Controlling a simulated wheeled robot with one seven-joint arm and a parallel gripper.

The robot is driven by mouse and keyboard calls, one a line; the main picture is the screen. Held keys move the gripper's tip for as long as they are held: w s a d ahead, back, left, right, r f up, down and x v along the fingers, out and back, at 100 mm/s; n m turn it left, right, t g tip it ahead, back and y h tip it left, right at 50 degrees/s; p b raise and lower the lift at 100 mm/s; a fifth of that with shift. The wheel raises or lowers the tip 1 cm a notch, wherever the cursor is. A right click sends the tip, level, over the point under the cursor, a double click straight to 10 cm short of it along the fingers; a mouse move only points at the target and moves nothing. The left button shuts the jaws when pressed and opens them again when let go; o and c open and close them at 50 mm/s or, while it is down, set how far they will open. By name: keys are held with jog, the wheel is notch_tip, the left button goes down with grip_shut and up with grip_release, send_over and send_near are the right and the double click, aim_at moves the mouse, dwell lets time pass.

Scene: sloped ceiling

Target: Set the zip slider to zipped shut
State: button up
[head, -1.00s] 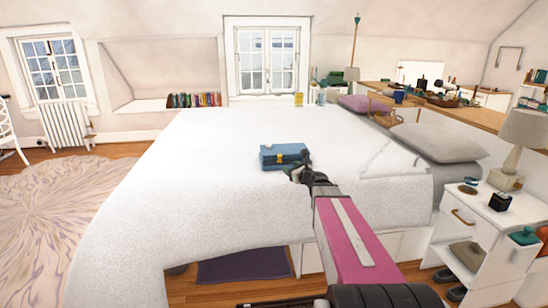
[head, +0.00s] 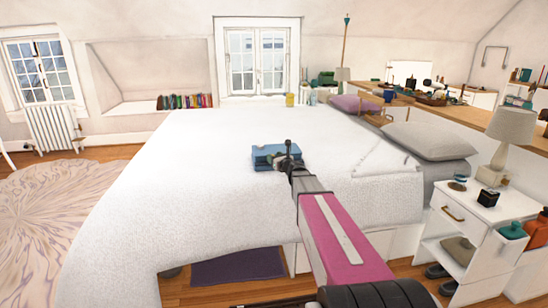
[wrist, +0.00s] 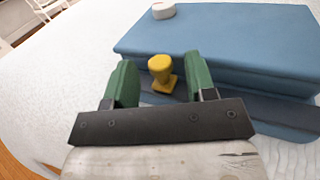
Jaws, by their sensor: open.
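A blue zip case (head: 266,153) lies on the white bed, and my gripper (head: 286,162) is at its front side. In the wrist view the blue case (wrist: 225,42) fills the upper right, with a darker band along its front side. The yellow zip slider (wrist: 162,72) stands out from that band. My gripper (wrist: 161,84) is open, with one green finger on each side of the slider and a visible gap at each. I cannot tell how deep the slider sits between the fingers. In the head view my gripper hides the slider.
The white bed (head: 220,205) gives wide free room around the case. A small white round thing (wrist: 163,10) is at the case's far left edge. Grey pillows (head: 428,140) and a white nightstand (head: 478,225) with a lamp (head: 505,135) are to the right.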

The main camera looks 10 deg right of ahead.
aim_at(303, 163)
jog(key=shift+w+a, duration=0.2)
jog(key=shift+w, duration=0.2)
grip_shut()
jog(key=d, duration=1.4)
jog(key=shift+d, duration=0.4)
grip_release()
jog(key=shift+d, duration=0.1)
